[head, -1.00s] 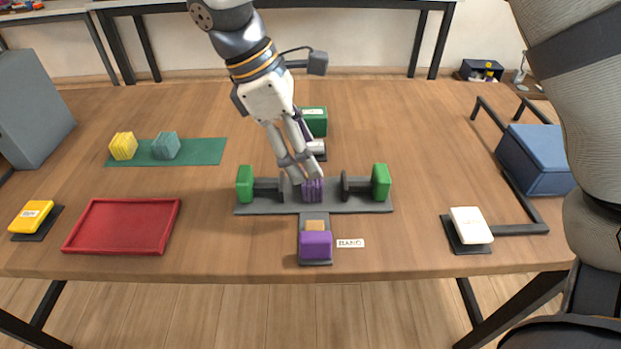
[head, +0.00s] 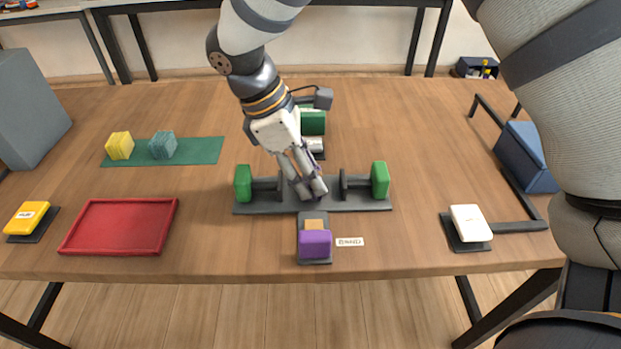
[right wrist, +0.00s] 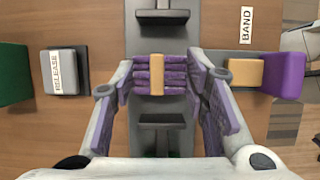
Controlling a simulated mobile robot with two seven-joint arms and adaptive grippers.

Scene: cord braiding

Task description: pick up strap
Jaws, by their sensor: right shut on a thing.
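The strap is a purple ridged bundle (right wrist: 178,76) with a tan band (right wrist: 157,75) around its middle, in the right wrist view. It sits at the centre of a dark grey fixture (head: 362,206), between two dark clamp posts with green end blocks (head: 243,183) (head: 380,179). My right gripper (head: 310,190) reaches down over the fixture. It is shut on the strap, with one finger at each side of it in the right wrist view. In the head view the fingers mostly hide the strap. My left gripper is not in view.
A purple block (head: 316,243) stands at the front beside a BAND label (head: 350,242). A RELEASE button (right wrist: 61,72) and a green block (head: 313,123) are behind the fixture. A red tray (head: 120,228) lies left, a white button (head: 470,223) right.

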